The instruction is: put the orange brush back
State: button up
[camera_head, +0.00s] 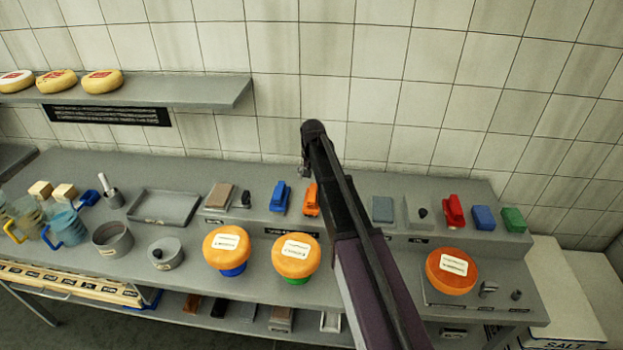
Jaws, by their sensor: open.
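The orange brush (311,199) sits on the raised back ledge (345,226) of the bench, just right of a blue brush (280,197). My arm crosses in front of its right side and hides part of it. My gripper (304,172) shows only as a small grey part below the far end of my arm, just above and behind the orange brush in the picture. It is open; the fingers are mostly hidden by the arm. I cannot tell whether it touches the brush.
Two cheese wheels on coloured stands (227,249) (296,257) stand in front of the ledge. Another cheese wheel (452,271) is at right. Red (453,211), blue (483,217) and green (513,219) items line the ledge's right end. An empty tray (163,207) lies left.

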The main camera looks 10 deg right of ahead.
jog(key=shift+r+p, duration=0.55)
jog(key=shift+r, duration=0.2)
jog(key=s+n, duration=0.3)
jog(key=s, duration=2.6)
jog(key=shift+a+n, duration=0.15)
jog(key=shift+n, duration=0.15)
notch_tip(320, 180, down, 10)
jog(key=b, duration=1)
jog(key=shift+f, duration=0.25)
